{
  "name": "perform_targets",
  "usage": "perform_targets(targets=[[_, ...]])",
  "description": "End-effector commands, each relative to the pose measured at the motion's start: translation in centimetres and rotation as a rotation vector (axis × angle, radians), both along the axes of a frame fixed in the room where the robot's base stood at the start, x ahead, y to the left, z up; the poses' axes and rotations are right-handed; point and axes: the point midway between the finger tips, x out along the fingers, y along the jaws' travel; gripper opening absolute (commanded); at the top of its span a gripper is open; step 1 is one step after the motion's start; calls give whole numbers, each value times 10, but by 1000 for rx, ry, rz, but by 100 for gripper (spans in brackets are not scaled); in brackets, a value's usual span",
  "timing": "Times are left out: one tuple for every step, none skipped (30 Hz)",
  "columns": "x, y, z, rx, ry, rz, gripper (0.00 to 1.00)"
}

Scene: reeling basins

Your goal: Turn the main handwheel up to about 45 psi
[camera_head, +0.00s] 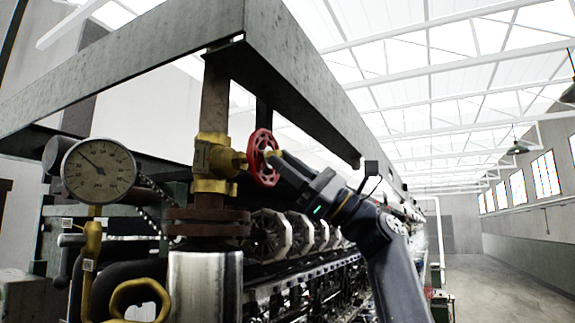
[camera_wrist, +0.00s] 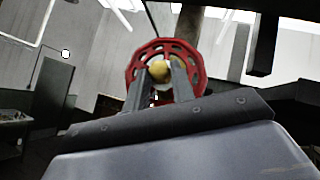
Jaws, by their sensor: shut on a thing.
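The red handwheel (camera_head: 262,157) is on the side of a yellow valve (camera_head: 213,162) on an upright pipe. My gripper (camera_head: 275,157) reaches it from the right and is shut on it. In the wrist view the red wheel (camera_wrist: 192,52) stands straight ahead, with my two fingers (camera_wrist: 161,82) over its middle by the yellow hub (camera_wrist: 159,70). The exact contact of the fingertips is hard to see. The round pressure gauge (camera_head: 98,171) at the left has a pale face. Its needle points to the upper left; the numbers are too small to read surely.
A grey metal beam frame (camera_head: 300,85) runs above the valve and back to the right. A rusty flange (camera_head: 207,222) and a steel cylinder (camera_head: 205,285) stand below it. A yellow ring-shaped handle (camera_head: 140,291) is at the lower left. Open floor (camera_head: 500,255) lies to the right.

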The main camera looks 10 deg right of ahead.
Motion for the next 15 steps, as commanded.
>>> perform_targets(targets=[[0, 0, -1, -2, -1, 0, 1], [0, 0, 0, -2, -1, -1, 1], [0, 0, -1, -2, -1, -1, 1], [0, 0, -1, -2, -1, -1, 1], [0, 0, -1, -2, -1, 0, 1], [0, 0, -1, -2, -1, 0, 1], [0, 0, -1, -2, -1, 0, 1], [0, 0, -1, -2, -1, 0, 1], [0, 0, -1, -2, -1, 0, 1], [0, 0, -1, -2, -1, 0, 1], [0, 0, -1, -2, -1, 0, 26], [0, 0, 0, -2, -1, 0, 29], [0, 0, 0, -2, -1, 0, 32], [0, 0, 0, -2, -1, 0, 34], [0, 0, 0, -2, -1, 0, 38]])
